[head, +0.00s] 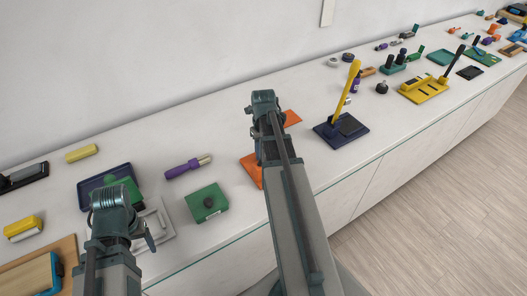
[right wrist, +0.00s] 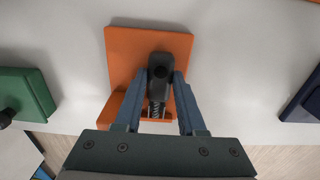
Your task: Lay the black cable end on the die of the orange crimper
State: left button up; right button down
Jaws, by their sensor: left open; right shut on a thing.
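The orange crimper's orange base (head: 251,170) lies on the counter, largely hidden behind my right arm in the head view. In the right wrist view the orange base (right wrist: 124,55) lies below a dark rounded handle (right wrist: 160,65), with a coiled metal part under it. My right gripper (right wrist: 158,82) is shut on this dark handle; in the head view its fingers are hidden. I cannot make out the black cable end or the die.
A green block (head: 206,203) and a purple-handled tool (head: 187,167) lie between my two arms. A navy tray (head: 92,186) is behind the left gripper. A navy-based press with a yellow lever (head: 346,92) stands right of the right arm. The wall runs along the back.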

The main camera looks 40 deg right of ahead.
pick_arm(q)
jog(key=shift+f, duration=0.3)
pick_arm(e)
jog(key=shift+f, duration=0.3)
jog(key=shift+c, duration=2.1)
grip_release()
pick_arm(q)
jog(key=shift+r, duration=0.15)
pick_arm(e)
jog(key=shift+r, duration=0.1)
pick_arm(q)
notch_tip(320, 180, up, 14)
jog(key=p, duration=1.3)
jog(key=shift+f, duration=0.2)
pick_arm(e)
notch_tip(320, 180, up, 14)
jog(key=shift+f, duration=0.2)
